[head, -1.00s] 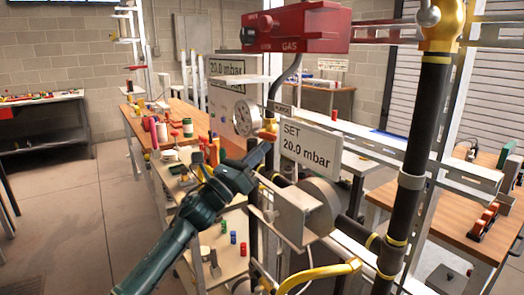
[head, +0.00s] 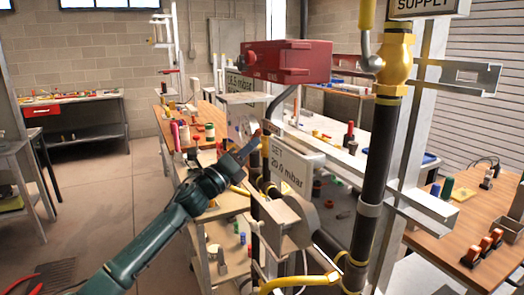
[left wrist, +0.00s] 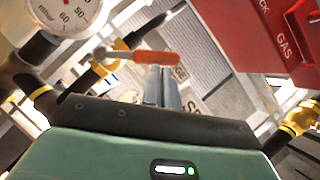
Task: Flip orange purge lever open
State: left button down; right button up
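The orange purge lever (left wrist: 145,57) shows in the left wrist view, lying roughly across the picture with its left end at a brass fitting (left wrist: 108,62). My left gripper (left wrist: 158,72) has two narrow grey fingers close together, with their tips at the lever. I cannot tell whether they touch it. No lever shows between the fingers. In the head view, my left gripper (head: 250,147) reaches up to the pipework beside the white "SET 20.0 mbar" sign (head: 290,165); the lever is hard to make out there. My right gripper is not in view.
A red gas box (head: 287,61) sits above the gripper. A pressure gauge (left wrist: 66,14) is close by at upper left in the wrist view. A black vertical pipe (head: 376,150) with a brass fitting (head: 396,63) stands to the right. Open floor (head: 105,190) lies left.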

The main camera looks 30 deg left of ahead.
pick_arm(q)
jog(key=shift+w+a+r, duration=0.45)
jog(key=shift+a+r, duration=0.1)
jog(key=shift+r, duration=0.15)
jog(key=shift+w+a+r, duration=0.4)
jog(key=shift+a+r, duration=0.1)
jog(key=shift+r, duration=0.15)
jog(key=shift+w+a+r, duration=0.45)
jog(key=shift+a+r, duration=0.1)
jog(key=shift+r, duration=0.15)
jog(key=shift+a+r, duration=0.1)
